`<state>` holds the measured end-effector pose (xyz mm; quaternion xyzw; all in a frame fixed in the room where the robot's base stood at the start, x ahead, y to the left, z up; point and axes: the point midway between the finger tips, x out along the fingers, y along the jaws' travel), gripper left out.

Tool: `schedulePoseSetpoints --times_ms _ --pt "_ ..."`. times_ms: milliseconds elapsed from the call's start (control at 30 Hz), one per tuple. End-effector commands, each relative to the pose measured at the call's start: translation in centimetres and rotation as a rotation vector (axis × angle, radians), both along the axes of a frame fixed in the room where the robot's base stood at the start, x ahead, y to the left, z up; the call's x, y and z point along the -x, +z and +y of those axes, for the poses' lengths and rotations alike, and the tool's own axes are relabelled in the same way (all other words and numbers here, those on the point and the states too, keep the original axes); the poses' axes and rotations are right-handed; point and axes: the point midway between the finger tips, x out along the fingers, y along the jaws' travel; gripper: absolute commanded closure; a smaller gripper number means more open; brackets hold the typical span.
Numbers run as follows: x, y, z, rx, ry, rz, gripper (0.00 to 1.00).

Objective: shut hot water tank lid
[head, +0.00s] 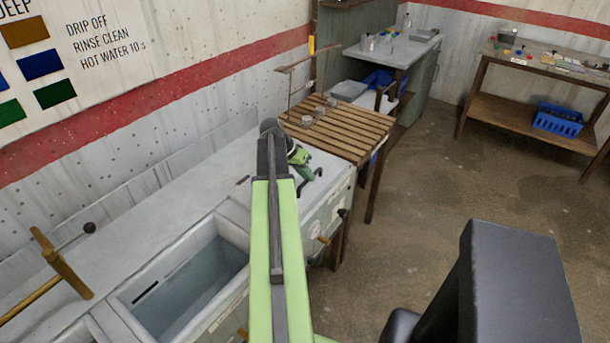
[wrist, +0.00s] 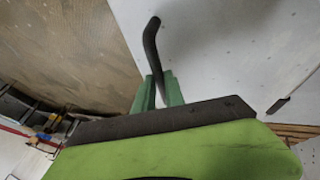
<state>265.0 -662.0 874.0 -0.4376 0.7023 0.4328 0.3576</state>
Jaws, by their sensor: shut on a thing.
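The pale grey hot water tank lid (head: 328,170) is at the right end of the long counter, beside the slatted wooden top. It looks about level with the counter, but my arm hides its left part, so I cannot tell whether it is fully down. My gripper (head: 303,166) is over it. In the wrist view my green fingers (wrist: 158,92) are shut on a dark bent handle (wrist: 151,42), which stands out against the pale lid surface (wrist: 225,50). The handle's lower end is hidden between the fingers.
An open basin (head: 165,318) lies in the counter left of my arm. A brass-coloured T-shaped tool (head: 62,265) is at far left. The slatted wooden top (head: 345,132) carries small jars. Knobs stick out of the tank front. The floor (head: 430,190) to the right is clear.

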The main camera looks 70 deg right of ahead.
Motion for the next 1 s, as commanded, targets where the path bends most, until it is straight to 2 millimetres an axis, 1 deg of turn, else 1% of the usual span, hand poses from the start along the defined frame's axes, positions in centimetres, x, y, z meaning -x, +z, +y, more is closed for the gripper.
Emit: schedulePoseSetpoints --times_ms 200,233,367,400,633,733,867,1000 --pt "0.3 0.0 0.2 -0.007 -0.005 0.003 1.0" --pt "0.3 0.0 0.2 -0.007 -0.005 0.003 0.83" --pt "0.3 0.0 0.2 -0.007 -0.005 0.003 0.66" --pt "0.3 0.0 0.1 -0.006 -0.004 0.003 0.64" --pt "0.2 0.1 0.1 -0.005 -0.004 0.002 0.64" --pt "0.0 0.6 0.2 -0.005 -0.003 0.001 0.64" --pt "-0.7 2.8 0.8 -0.005 -0.002 0.002 0.64" --pt "-1.9 6.2 1.8 -0.005 -0.002 0.002 0.64"
